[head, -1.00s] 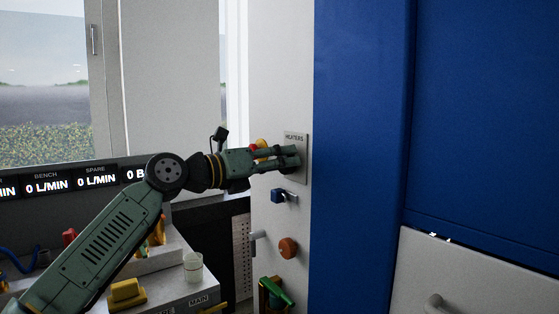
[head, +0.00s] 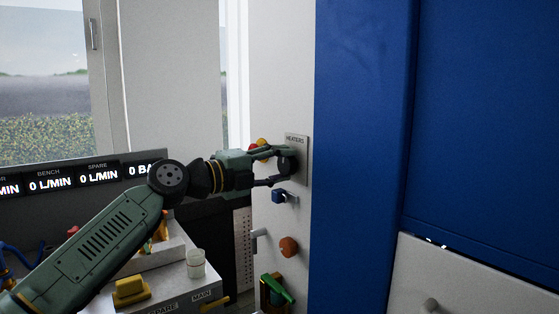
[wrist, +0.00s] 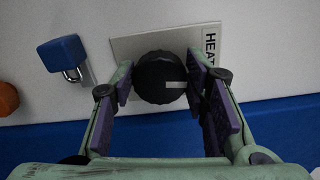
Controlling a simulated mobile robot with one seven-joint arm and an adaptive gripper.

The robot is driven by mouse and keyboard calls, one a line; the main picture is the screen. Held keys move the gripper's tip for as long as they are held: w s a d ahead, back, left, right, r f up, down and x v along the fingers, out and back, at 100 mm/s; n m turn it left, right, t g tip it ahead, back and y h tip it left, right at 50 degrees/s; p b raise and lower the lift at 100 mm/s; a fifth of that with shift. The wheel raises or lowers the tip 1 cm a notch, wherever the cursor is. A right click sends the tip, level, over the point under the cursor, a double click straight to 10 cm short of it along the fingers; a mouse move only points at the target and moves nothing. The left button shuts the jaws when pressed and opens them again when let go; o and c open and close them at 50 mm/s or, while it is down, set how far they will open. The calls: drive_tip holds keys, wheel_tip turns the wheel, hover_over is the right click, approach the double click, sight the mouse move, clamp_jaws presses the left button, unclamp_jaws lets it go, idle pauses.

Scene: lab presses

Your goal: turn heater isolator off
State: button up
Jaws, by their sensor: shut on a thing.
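The heater isolator is a round black knob (wrist: 158,78) on a grey plate (wrist: 125,48) marked HEATERS. It also shows in the head view as a dark knob (head: 290,163) on a white panel. In the wrist view the knob's pale pointer mark is turned right, toward the label. My gripper (wrist: 161,88) has its purple-padded fingers on either side of the knob and is shut on it. In the head view my gripper (head: 284,167) reaches the plate from the left, one finger above the knob and one below, partly hiding it.
A blue padlock (head: 279,196) hangs just below the plate. An orange knob (head: 289,247) and a green handle (head: 277,289) are lower on the panel. A blue cabinet (head: 365,150) stands to the right. A bench with a cup (head: 196,264) is at lower left.

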drive_tip(key=shift+n+p, duration=0.3)
drive_tip(key=shift+n, duration=0.4)
drive_tip(key=o, duration=1.1)
drive_tip(key=shift+a, duration=0.1)
drive_tip(key=v, duration=1.2)
